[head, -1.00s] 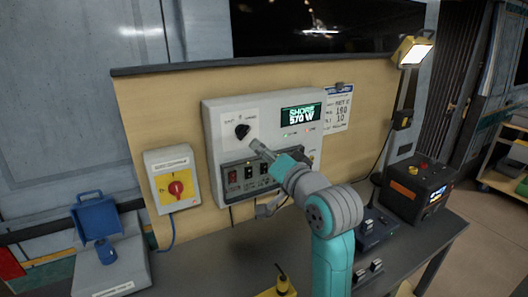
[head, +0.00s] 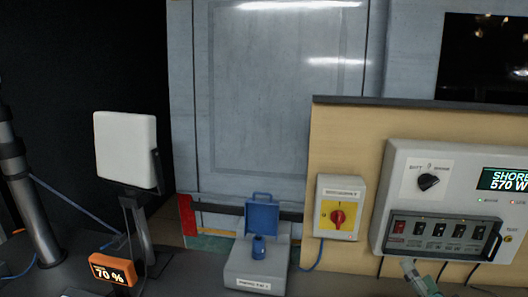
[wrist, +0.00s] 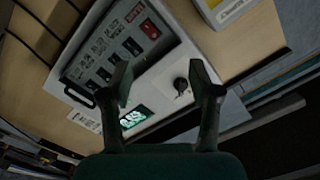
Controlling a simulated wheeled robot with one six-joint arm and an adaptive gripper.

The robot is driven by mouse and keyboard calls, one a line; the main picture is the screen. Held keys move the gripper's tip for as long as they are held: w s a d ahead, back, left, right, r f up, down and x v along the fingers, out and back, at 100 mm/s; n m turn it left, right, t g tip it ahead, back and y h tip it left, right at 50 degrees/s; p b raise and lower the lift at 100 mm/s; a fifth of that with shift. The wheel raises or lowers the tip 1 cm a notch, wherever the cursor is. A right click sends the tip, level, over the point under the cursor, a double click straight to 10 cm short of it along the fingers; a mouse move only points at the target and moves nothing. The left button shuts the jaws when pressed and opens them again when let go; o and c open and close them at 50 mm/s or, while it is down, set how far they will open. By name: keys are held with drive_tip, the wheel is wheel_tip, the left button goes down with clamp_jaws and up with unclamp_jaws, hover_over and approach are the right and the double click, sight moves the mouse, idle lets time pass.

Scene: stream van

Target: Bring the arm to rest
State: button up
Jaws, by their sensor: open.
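My gripper (wrist: 161,68) is open and empty in the wrist view, its two dark fingers spread before the grey power panel (wrist: 165,72). The panel looks turned over there, with its black knob (wrist: 180,86) by the right finger, its lit display (wrist: 135,117) between the fingers and its row of switches (wrist: 125,40) beyond the left finger. No finger clearly touches the panel. In the head view only the end of my arm (head: 418,277) shows, at the bottom edge below the panel's switch row (head: 438,229). The panel display (head: 508,181) reads SHORE 570 W.
A yellow box with a red rotary switch (head: 338,216) is on the board left of the panel. A grey unit with a raised blue lid (head: 262,214) stands on the bench. A white lamp panel (head: 126,150) and an orange 70 % display (head: 112,270) are farther left.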

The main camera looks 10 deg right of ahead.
drive_tip(key=s+a+f+n+g+y, duration=0.1)
drive_tip(key=s+a+f+n, duration=0.1)
drive_tip(key=s+a+f, duration=0.6)
drive_tip(key=s+a+f+n+y, duration=0.1)
drive_tip(key=s+a+f+n, duration=0.15)
drive_tip(key=s+f, duration=0.6)
drive_tip(key=s+a+f+n+y, duration=0.1)
drive_tip(key=s+a+f+n, duration=0.1)
drive_tip(key=s, duration=0.8)
drive_tip(key=s+a+f+n+g+y, duration=0.1)
drive_tip(key=s+a+n, duration=0.3)
drive_tip(key=s, duration=0.6)
drive_tip(key=shift+a+f, duration=0.45)
drive_tip(key=shift+f, duration=0.35)
